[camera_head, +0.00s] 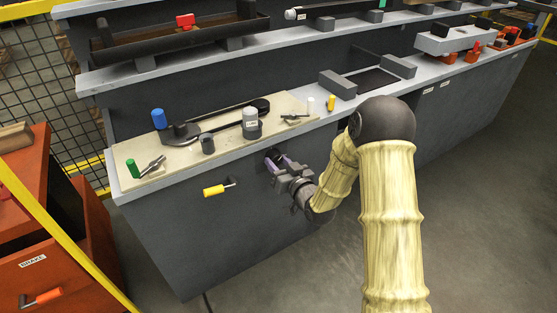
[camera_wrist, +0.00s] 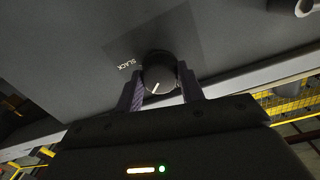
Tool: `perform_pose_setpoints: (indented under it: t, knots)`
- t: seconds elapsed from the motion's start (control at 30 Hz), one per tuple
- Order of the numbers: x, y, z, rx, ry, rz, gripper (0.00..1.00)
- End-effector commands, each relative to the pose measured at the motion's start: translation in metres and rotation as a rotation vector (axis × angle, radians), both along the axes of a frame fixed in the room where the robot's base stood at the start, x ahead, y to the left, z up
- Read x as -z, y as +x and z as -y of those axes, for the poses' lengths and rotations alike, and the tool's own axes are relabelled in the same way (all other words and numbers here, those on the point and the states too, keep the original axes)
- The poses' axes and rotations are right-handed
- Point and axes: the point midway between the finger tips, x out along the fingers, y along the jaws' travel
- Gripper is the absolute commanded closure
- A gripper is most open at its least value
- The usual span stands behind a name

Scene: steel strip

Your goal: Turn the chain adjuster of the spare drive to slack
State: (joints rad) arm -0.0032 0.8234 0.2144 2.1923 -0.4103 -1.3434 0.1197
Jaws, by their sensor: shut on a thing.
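The chain adjuster is a round dark knob (camera_wrist: 159,72) on a grey panel, also partly visible in the head view (camera_head: 272,155) on the bench front. A white mark on its face points down and slightly left in the wrist view. The word SLACK (camera_wrist: 127,64) is printed on the panel left of the knob, and the mark does not point at it. My gripper (camera_wrist: 160,79) has its two purple fingers on either side of the knob, shut on it. In the head view my gripper (camera_head: 279,164) meets the bench front.
A yellow-handled lever (camera_head: 219,188) sticks out of the bench front left of my gripper. A pale board (camera_head: 165,172) on the bench top carries a chain drive (camera_head: 215,122), a blue cap (camera_head: 159,118) and a green cylinder (camera_head: 132,168). An orange cabinet labelled BRAKE stands at left.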

Motion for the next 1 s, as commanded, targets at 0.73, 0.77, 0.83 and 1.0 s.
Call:
perform_pose_setpoints:
  t: [0.73, 0.77, 0.83, 1.0]
  knots:
    - [-0.0029, -0.0005, 0.0009, 0.003, 0.591, -0.403, 0.85]
    - [-0.0030, -0.0003, 0.0013, 0.003, 0.614, -0.418, 0.85]
    - [-0.0029, -0.0003, 0.0009, 0.004, 0.669, -0.456, 0.85]
    - [-0.0028, -0.0004, 0.0012, 0.004, 0.796, -0.542, 0.85]
